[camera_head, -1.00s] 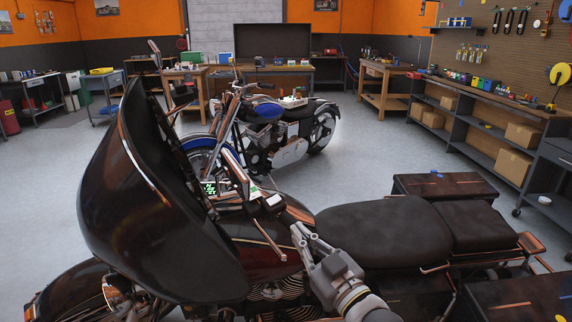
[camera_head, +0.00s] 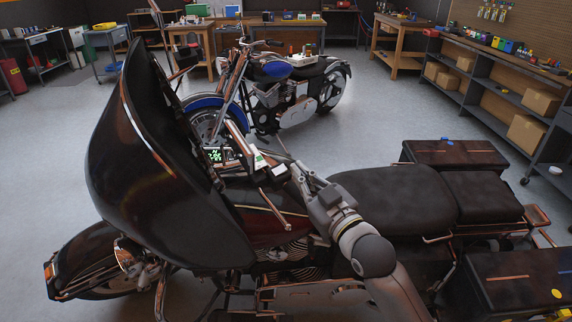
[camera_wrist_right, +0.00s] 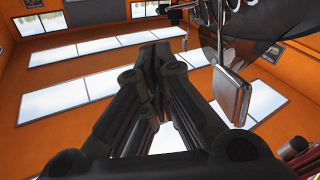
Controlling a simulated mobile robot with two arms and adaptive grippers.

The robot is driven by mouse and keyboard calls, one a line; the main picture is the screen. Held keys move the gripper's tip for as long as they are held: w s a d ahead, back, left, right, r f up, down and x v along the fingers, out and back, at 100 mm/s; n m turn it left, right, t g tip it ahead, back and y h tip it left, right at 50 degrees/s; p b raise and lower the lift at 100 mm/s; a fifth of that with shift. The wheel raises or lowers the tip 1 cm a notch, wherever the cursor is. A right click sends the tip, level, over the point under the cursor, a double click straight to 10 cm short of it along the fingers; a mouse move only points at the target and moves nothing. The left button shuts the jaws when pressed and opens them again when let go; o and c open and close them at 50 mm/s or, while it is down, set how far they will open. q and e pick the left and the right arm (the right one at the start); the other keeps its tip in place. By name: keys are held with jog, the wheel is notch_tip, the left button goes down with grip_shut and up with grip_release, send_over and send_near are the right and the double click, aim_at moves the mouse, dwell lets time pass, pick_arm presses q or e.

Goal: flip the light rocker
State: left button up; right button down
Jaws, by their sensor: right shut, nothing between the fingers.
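The black touring motorcycle (camera_head: 165,170) stands in front of me, its large fairing at the left. Behind the fairing are a green lit display (camera_head: 215,155) and a handlebar control cluster (camera_head: 262,168) of dark and white parts. I cannot make out the light rocker among them. My right gripper (camera_head: 297,171) is shut and empty, its fingertips just right of the cluster. Whether they touch it I cannot tell. In the right wrist view the shut fingers (camera_wrist_right: 155,50) point away, with a shiny flat part (camera_wrist_right: 232,92) to their right, apart from them. My left gripper is out of view.
The seat (camera_head: 390,195) and saddlebags (camera_head: 510,280) lie right of my arm. A blue motorcycle (camera_head: 270,95) stands behind. Shelving (camera_head: 490,90) lines the right wall. Grey floor around the motorcycles is open.

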aim_at(279, 170)
jog(key=shift+w+a+f+p, duration=0.25)
jog(key=shift+w+a+f, duration=0.25)
jog(key=shift+w, duration=0.85)
jog(key=shift+w+a+f+p, duration=0.25)
jog(key=shift+w+a+f, duration=0.3)
jog(key=shift+w, duration=0.8)
jog(key=shift+w+a+f+p, duration=0.3)
jog(key=shift+w+a, duration=0.35)
jog(key=shift+w, duration=0.7)
jog(key=shift+f, duration=0.15)
